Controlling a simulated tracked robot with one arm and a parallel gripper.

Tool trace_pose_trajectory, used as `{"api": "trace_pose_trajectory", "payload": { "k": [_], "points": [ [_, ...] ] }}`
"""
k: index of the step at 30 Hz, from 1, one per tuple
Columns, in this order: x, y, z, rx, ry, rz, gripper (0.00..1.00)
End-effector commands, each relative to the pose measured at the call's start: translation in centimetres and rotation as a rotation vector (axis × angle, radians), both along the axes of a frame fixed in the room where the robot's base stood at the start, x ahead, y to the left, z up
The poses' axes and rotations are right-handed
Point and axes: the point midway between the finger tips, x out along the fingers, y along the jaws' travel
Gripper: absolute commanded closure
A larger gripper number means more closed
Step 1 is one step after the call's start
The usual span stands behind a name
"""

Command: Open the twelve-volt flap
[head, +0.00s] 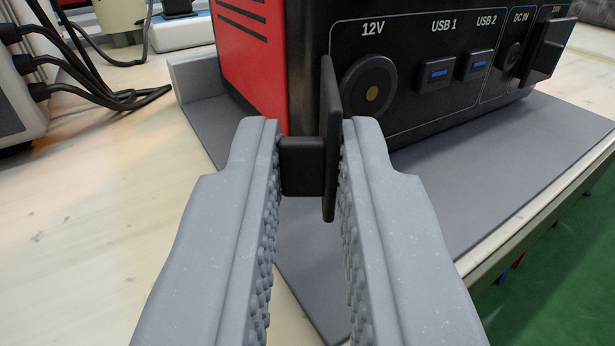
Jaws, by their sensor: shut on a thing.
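The power station (262,50) is a red and black box with a black front panel. Its round 12V socket (369,88) is uncovered, with a yellowish centre. The twelve-volt flap (331,140) is a thin black plate seen nearly edge-on, standing out from the panel at the left side of the socket. A black block-shaped tab (303,166) sticks out from the flap to the left. My gripper (312,165) is shut on the flap, with the tab and plate between its two grey fingers. The fingers hide the lower left of the panel.
Blue USB ports (437,73) and a DC IN socket (512,57) are right of the 12V socket. The station stands on a grey mat (540,150) near the table's right edge. Black cables (110,98) and a grey device lie at left. Bare tabletop (90,200) shows at left.

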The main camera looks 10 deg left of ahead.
Motion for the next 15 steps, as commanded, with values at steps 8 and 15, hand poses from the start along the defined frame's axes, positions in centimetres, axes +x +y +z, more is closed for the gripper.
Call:
{"api": "trace_pose_trajectory", "payload": {
  "k": [8, 15],
  "points": [
    [0.15, 0.91, 0.20, 0.003, -0.004, -0.137, 1.00],
    [0.09, 0.87, 0.12, -0.001, 0.001, -0.182, 1.00]
  ]
}}
